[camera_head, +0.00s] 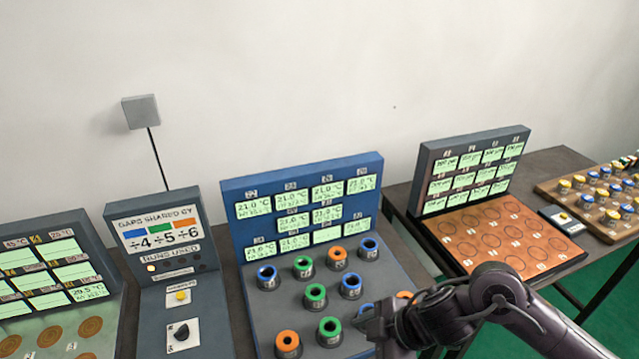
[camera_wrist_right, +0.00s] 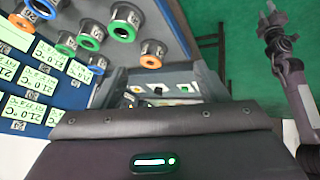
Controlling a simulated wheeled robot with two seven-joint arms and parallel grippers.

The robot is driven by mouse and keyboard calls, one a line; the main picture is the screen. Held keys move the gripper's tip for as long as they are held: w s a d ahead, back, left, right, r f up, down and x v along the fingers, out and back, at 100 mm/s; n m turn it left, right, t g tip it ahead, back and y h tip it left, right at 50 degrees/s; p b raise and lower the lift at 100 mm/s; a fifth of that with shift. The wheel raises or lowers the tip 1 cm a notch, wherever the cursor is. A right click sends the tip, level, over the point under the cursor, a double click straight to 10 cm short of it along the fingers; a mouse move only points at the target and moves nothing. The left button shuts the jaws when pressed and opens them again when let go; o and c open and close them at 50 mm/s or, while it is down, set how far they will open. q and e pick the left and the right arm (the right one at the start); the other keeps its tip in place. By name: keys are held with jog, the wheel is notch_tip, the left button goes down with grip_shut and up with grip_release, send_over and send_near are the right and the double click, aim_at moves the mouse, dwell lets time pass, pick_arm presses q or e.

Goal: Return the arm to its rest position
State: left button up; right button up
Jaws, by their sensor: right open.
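My right arm comes in from the lower right in the head view. Its dark gripper (camera_head: 384,328) is over the front right of the blue-backed panel (camera_head: 232,222), close to a blue-ringed knob (camera_head: 365,309) and an orange-ringed one (camera_head: 404,295) that it partly hides. The fingertips are hard to make out; the jaws are open, and I see nothing held. In the right wrist view the dark gripper housing (camera_wrist_right: 160,150) fills the bottom, with ringed knobs (camera_wrist_right: 92,36) at the upper left. My left gripper does not show in the head view.
A grey control box (camera_head: 214,292) with a yellow button and a black knob stands left of the panel. To the right are a copper-topped board (camera_head: 505,235) with displays and a wooden tray (camera_head: 560,198) of capped pieces. A green floor (camera_head: 590,275) shows beyond.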

jog(key=w+a+r+m+t, duration=0.2)
jog(key=a+r+m+t, duration=0.2)
jog(key=a+m+t, duration=0.15)
jog(key=s+d+f+m+g+h, duration=0.2)
jog(key=s+d+f+m+h, duration=0.1)
jog(key=s+d+m, duration=0.4)
jog(key=s+d+f+m+g+h, duration=0.35)
jog(key=s+d, duration=0.25)
jog(key=d, duration=0.4)
jog(key=s+f+b+x, duration=0.15)
jog(key=s+x, duration=0.25)
jog(key=x, duration=1.2)
jog(key=s+b+x, duration=0.3)
jog(key=s+x, duration=0.1)
jog(key=x, duration=1.2)
pick_arm(q)
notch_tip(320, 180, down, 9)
jog(key=b, duration=0.4)
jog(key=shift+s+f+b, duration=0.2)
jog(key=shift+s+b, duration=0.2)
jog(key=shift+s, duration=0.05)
pick_arm(e)
jog(key=s+d+f+g, duration=0.1)
jog(key=s+d+f, duration=0.2)
jog(key=s+f, duration=1.7)
notch_tip(320, 180, down, 4)
jog(key=shift+s+f+g, duration=0.2)
jog(key=shift+s+g, duration=0.05)
jog(key=shift+g, duration=0.15)
